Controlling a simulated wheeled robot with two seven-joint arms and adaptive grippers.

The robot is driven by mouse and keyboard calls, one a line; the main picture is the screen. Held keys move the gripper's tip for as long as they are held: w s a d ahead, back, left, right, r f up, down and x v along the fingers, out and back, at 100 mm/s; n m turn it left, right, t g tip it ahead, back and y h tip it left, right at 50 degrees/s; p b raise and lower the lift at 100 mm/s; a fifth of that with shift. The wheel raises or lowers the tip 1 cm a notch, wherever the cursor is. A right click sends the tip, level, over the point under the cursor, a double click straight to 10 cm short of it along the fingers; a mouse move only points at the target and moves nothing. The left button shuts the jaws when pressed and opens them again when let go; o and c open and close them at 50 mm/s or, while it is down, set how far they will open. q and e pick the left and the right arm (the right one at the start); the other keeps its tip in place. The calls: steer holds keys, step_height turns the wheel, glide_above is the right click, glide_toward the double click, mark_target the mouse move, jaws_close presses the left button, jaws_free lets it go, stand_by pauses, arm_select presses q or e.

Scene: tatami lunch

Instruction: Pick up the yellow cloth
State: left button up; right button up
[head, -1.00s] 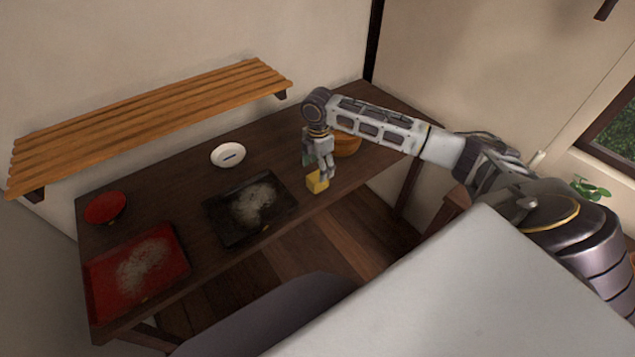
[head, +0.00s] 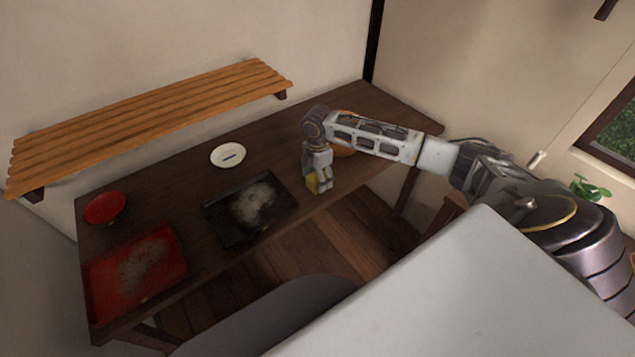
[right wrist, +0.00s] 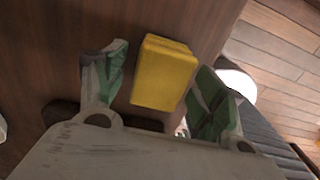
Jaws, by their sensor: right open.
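The yellow cloth (right wrist: 165,74) is a small folded block on the dark wooden table (head: 185,182). In the right wrist view it lies between the two green-padded fingers of my right gripper (right wrist: 157,82), with a gap on the left finger's side and the right finger close to it. In the head view my right gripper (head: 319,188) is down at the table's front edge and partly hides the cloth (head: 312,183). The right gripper is open. My left gripper is out of view.
A black tray (head: 217,229) with greyish-white marks lies left of the cloth. An orange-brown bowl (head: 344,151) is partly hidden behind my arm. A slatted wooden shelf (head: 150,120) is on the wall.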

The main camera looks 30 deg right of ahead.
steer(key=shift+f, duration=0.6)
steer(key=shift+c, duration=0.4)
steer(key=c, duration=0.9)
